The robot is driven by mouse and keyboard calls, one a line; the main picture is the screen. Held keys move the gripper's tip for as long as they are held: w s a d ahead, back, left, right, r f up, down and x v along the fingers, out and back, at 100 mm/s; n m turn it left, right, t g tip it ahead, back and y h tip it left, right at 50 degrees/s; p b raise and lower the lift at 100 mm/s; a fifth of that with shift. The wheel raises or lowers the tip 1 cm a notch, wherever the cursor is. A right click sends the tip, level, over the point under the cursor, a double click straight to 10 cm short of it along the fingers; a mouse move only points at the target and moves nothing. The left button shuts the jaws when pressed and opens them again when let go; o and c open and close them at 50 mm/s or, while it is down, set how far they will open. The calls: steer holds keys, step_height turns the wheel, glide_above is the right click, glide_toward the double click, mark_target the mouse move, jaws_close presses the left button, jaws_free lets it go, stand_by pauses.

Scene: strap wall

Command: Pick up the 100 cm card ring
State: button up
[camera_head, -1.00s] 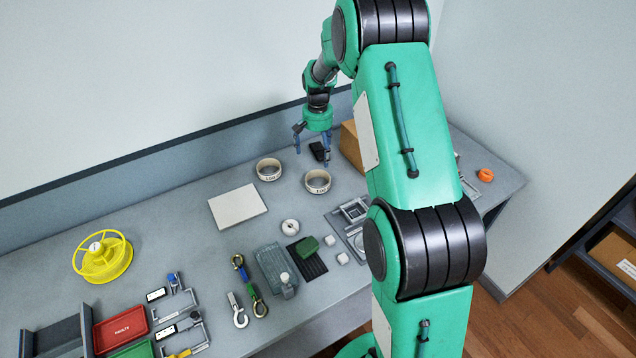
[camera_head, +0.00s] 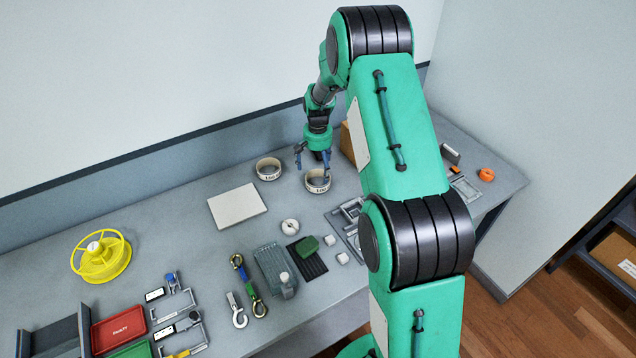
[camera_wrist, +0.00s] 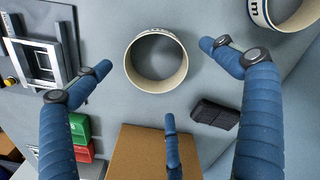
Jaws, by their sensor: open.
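Two pale card rings with dark print stand on the grey bench in the head view: one on the left (camera_head: 268,174) and one on the right (camera_head: 318,187). The print is too small to read surely. My gripper (camera_head: 313,170) is open above the right ring, its blue fingers spread. In the wrist view the right ring (camera_wrist: 131,70) lies between the spread fingers of my empty gripper (camera_wrist: 155,56), its open middle facing the camera. The left ring (camera_wrist: 258,14) is cut off at the top right there.
A cardboard box (camera_wrist: 135,150) and a black block (camera_wrist: 215,114) lie close to the ring in the wrist view. A grey frame (camera_wrist: 37,62) is at its left. A white slab (camera_head: 237,206) and a small white roll (camera_head: 289,227) lie nearby in the head view.

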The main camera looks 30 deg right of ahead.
mark_target(318, 183)
stand_by(0.3)
steer(key=shift+d+f+b, duration=0.15)
steer(key=shift+f+b, duration=0.3)
steer(key=shift+f, duration=2.15)
steer(key=c, duration=0.8)
